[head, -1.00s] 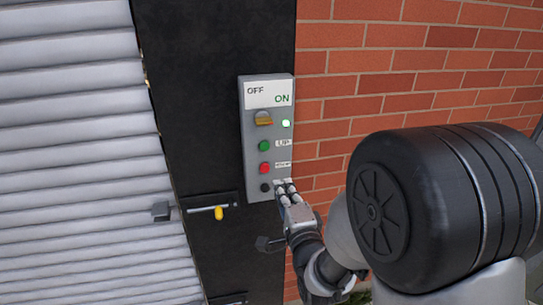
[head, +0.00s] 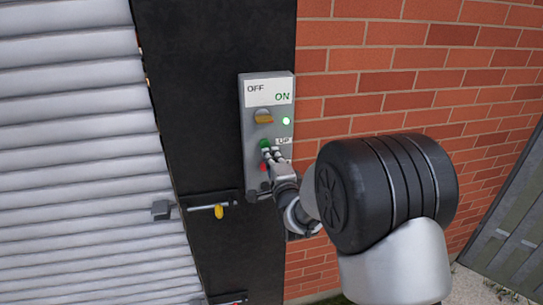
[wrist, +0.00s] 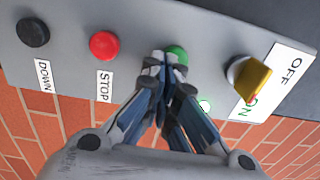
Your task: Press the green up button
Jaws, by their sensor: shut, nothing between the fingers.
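The green up button (head: 265,145) is on a grey control box (head: 251,92) mounted on a dark post. My gripper (head: 270,153) is shut and empty, with its fingertips at the green button and partly covering it. In the wrist view the green button (wrist: 177,55) shows just behind the fingertips of my gripper (wrist: 164,60). I cannot tell whether the tips touch it. The red stop button (wrist: 103,46) and black down button (wrist: 33,32) are to the left there. The yellow switch (wrist: 250,78) is to the right, and a small light (head: 286,121) glows by ON.
A ribbed grey shutter (head: 75,150) is at the left. A latch with a yellow handle (head: 219,211) sits on the post below and left of the box. A brick wall (head: 400,75) is at the right, with a grey gate (head: 510,235) beyond it.

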